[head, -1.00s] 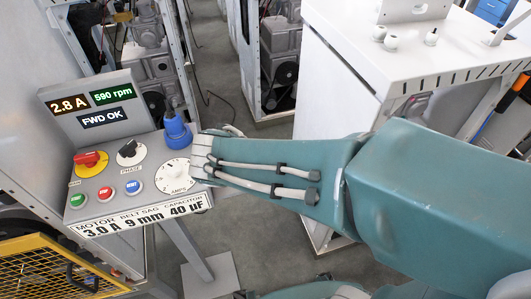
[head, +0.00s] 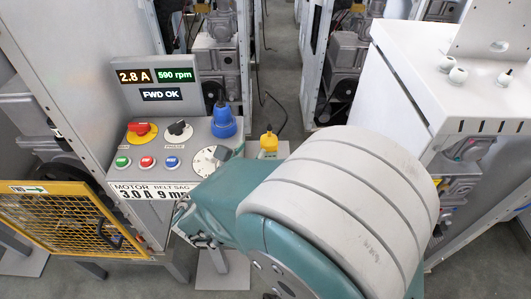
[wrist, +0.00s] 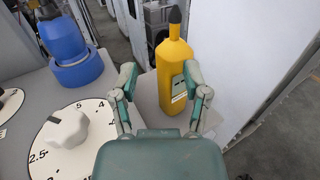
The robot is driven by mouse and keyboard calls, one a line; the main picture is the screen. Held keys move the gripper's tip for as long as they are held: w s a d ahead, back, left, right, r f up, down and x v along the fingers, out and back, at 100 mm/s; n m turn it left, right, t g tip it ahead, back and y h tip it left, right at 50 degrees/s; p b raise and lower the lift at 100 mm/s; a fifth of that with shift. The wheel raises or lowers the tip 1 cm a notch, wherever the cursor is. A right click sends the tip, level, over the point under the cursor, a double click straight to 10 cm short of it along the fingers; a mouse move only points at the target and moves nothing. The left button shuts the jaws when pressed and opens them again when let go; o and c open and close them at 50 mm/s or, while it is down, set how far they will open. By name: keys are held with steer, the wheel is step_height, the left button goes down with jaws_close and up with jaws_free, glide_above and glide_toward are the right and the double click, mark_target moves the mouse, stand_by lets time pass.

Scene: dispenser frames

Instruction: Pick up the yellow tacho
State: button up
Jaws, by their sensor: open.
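The yellow tacho (wrist: 172,72) stands upright in the wrist view, a yellow bottle-shaped body with a dark tip and a pale label. In the head view my arm hides most of the gripper.
The control panel (head: 190,150) carries a blue plug (head: 223,122), knobs, buttons and displays. A white dial (wrist: 68,130) lies left of my gripper. A yellow mesh guard (head: 75,225) stands at lower left. A white cabinet (head: 400,85) stands at right.

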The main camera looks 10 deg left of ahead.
mark_target(269, 137)
steer(key=w+d, duration=0.4)
steer(key=w, duration=0.1)
steer(key=shift+d+r, duration=0.1)
steer(key=shift+r, duration=0.1)
steer(key=shift+w, duration=0.4)
steer(key=shift+a+f, duration=0.15)
steer(key=shift+a, duration=0.75)
steer(key=shift+d, duration=0.1)
steer(key=c, duration=0.5)
steer(key=shift+d, duration=0.25)
jaws_close()
steer(key=shift+d, duration=0.35)
steer(key=shift+a, duration=0.15)
